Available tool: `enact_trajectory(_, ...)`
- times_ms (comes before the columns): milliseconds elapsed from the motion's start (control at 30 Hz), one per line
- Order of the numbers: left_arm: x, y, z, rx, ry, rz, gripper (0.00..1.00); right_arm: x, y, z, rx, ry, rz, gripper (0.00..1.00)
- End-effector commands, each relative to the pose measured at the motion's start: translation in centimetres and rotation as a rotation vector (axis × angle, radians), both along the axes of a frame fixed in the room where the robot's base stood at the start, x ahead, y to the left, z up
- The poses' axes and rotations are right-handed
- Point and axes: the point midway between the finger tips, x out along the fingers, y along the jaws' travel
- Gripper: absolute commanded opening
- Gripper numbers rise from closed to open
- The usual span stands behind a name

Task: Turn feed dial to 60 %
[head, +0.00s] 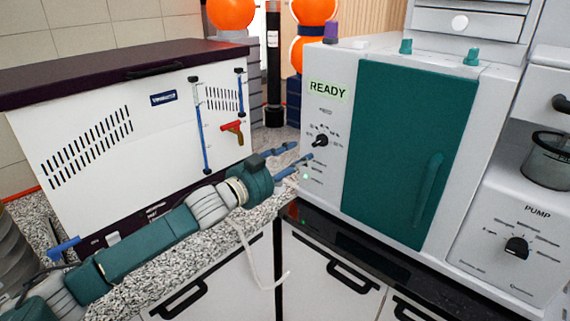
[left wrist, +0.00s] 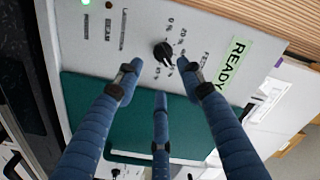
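The feed dial (head: 320,140) is a small black knob on the white front panel of the machine, under a green READY display (head: 327,91). Percent marks surround it, too small to read surely. In the left wrist view the dial (left wrist: 163,50) shows beyond my fingertips, with the READY display (left wrist: 235,62) to its right. My left gripper (head: 299,152) is just left of and below the dial in the head view. Its blue fingers (left wrist: 160,76) are spread open and empty, apparently apart from the dial. My right gripper is in neither view.
A teal door (head: 410,150) with a handle is right of the panel. A PUMP dial (head: 517,247) sits on the unit further right. A white box with a dark lid (head: 110,65) stands at left on the granite counter (head: 150,270). Small indicator lights sit below the feed dial.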

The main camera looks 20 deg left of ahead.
Motion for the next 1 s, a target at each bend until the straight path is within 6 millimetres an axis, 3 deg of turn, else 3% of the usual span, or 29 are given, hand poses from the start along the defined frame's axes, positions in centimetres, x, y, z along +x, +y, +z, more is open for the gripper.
enact_trajectory(100,-2.0,0.7,-0.2,0.003,0.003,-0.001,0.39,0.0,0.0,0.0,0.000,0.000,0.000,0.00)
enact_trajectory(300,-3.6,1.3,-0.1,0.001,0.002,0.001,0.39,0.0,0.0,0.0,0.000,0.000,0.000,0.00)
enact_trajectory(867,-4.0,1.5,-0.1,0.000,0.001,0.001,0.39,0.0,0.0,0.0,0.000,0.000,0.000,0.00)
enact_trajectory(1000,-4.4,0.7,-1.8,-0.015,0.038,0.008,0.39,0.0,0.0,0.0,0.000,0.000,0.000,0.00)
